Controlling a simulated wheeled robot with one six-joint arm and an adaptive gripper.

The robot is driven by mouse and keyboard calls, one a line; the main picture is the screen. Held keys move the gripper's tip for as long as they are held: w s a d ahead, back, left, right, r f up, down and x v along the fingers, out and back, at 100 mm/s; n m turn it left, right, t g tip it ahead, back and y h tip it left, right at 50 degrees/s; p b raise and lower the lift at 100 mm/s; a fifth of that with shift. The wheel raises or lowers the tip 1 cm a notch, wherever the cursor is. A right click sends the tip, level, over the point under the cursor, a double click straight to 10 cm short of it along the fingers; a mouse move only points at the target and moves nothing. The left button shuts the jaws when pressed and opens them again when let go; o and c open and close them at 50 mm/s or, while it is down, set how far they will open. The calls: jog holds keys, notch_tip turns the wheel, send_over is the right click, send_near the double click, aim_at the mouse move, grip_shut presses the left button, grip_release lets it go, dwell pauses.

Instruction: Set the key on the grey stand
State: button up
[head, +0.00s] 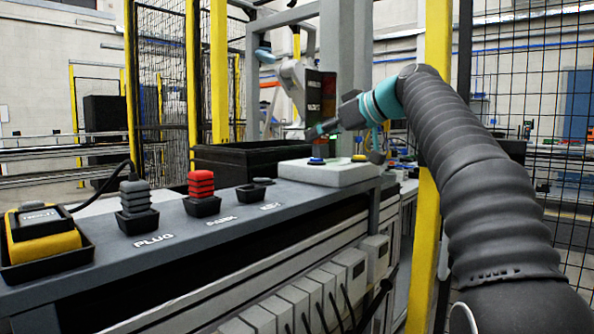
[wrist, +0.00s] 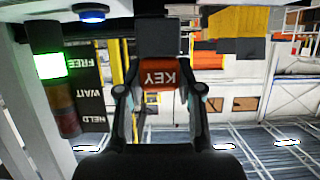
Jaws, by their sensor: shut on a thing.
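My gripper (wrist: 158,92) is shut on the key, an orange-red block (wrist: 167,77) with the word KEY, shown upside down in the wrist view. A dark grey block-like part (wrist: 158,38) shows just beyond it; I cannot tell whether it belongs to the key. In the head view my gripper (head: 320,130) is in the air above a pale grey block (head: 330,173) with a blue disc (head: 316,161) on top. The key cannot be made out clearly there. The pale block may be the grey stand; I cannot tell for sure. A small black holder (head: 251,192) sits near a faint label.
A grey bench carries a yellow device (head: 45,240), a grey ribbed plug (head: 136,197) and a red ribbed block (head: 201,184) in black holders. A black bin (head: 235,162) stands behind. In the wrist view a green lamp (wrist: 50,66) is lit beside FREE. A yellow post (head: 430,190) stands near my arm.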

jog(key=a+f, duration=0.2)
jog(key=a, duration=0.1)
jog(key=a+f+b, duration=0.1)
jog(key=a, duration=0.1)
jog(key=shift+w+a+f, duration=0.25)
jog(key=shift+w+f, duration=0.05)
jog(key=shift+w, duration=0.05)
jog(key=shift+f+b, duration=0.65)
jog(key=shift+f, duration=1.3)
jog(key=shift+f, duration=0.15)
jog(key=o, duration=1.1)
jog(key=shift+s+d+r, duration=0.1)
jog(key=shift+d+r, duration=0.05)
jog(key=shift+r, duration=0.1)
jog(key=v, duration=1.1)
jog(key=shift+s+d+r+b, duration=0.2)
jog(key=shift+b, duration=0.1)
